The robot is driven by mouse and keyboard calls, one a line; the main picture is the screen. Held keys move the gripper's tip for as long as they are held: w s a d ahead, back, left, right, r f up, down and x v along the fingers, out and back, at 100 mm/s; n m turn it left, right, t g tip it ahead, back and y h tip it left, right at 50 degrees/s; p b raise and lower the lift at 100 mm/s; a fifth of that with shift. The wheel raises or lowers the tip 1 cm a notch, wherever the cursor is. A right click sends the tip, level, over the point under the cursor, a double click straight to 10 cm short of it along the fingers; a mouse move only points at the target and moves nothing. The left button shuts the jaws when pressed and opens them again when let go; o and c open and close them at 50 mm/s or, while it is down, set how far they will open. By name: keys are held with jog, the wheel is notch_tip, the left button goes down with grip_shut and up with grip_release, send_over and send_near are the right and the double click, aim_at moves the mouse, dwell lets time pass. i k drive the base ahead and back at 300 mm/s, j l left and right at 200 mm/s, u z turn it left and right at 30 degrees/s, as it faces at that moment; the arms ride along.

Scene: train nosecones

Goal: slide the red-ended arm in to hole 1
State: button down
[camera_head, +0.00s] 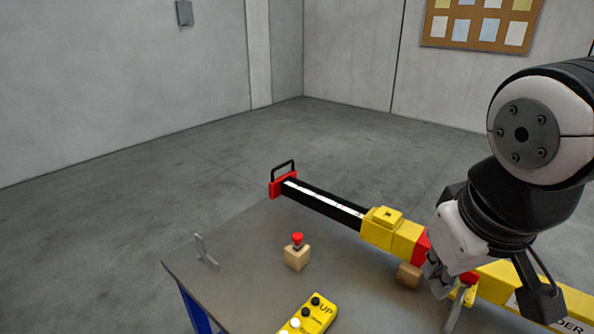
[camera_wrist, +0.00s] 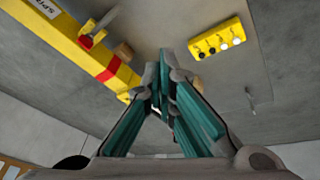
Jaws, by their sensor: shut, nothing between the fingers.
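The red-ended arm (camera_head: 327,203) is a black bar with a white strip on top. It sticks out of the yellow housing (camera_head: 402,236) toward the back left. Its red end (camera_head: 283,183) carries a black handle and points away from the housing. I cannot make out hole 1. My gripper (camera_head: 437,287) hangs over the right part of the table by the yellow beam, apart from the red end. In the wrist view its fingers (camera_wrist: 164,68) meet at the tips and hold nothing. The yellow beam (camera_wrist: 75,47) with its red band shows at the left there.
On the grey table (camera_head: 240,262) stand a wooden block with a red knob (camera_head: 297,254), a yellow pendant with several buttons (camera_head: 311,314) and a small grey lever (camera_head: 205,253). A wooden piece (camera_head: 409,275) sits beside the beam. The table's left part is mostly clear.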

aim_at(351, 214)
jog(key=u, duration=0.1)
jog(key=j, duration=0.4)
jog(key=i+j+u, duration=0.1)
jog(key=j, duration=0.3)
jog(key=i+j, duration=0.1)
jog(key=j, duration=0.25)
jog(key=i+j+u, duration=0.1)
jog(key=j, duration=0.3)
